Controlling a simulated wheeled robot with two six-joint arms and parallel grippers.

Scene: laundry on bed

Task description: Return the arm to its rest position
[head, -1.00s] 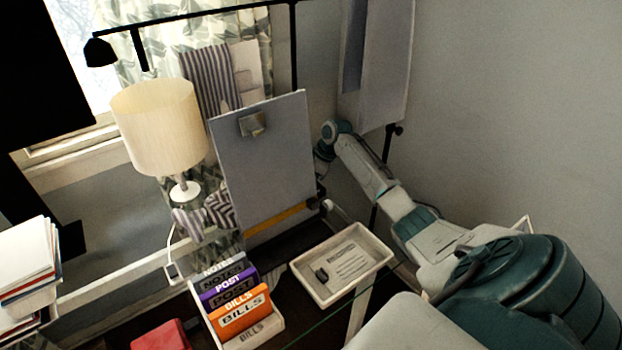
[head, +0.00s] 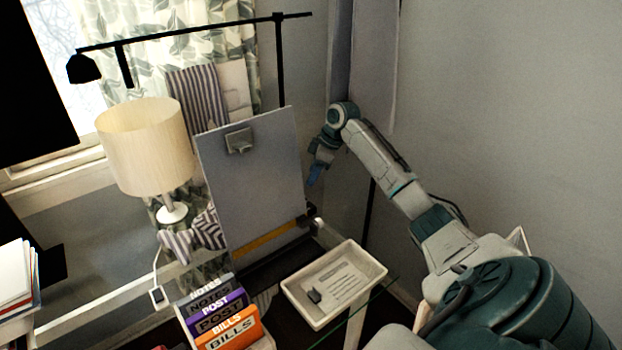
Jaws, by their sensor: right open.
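My right arm comes in from the lower right and reaches up and back to the left, bent at a teal joint near the grey panel. My right gripper (head: 315,174) hangs below that joint, just right of the upright grey board (head: 251,184) with a clip. Its blue-tipped fingers point down, and nothing shows held in them. My left gripper is not in view.
A white tray (head: 375,272) with a paper and a small dark item stands on the glass desk below the gripper. A file box (head: 222,312) labelled NOTES, POST and BILLS is left of it. A lamp (head: 145,150) stands behind. Bare wall is at the right.

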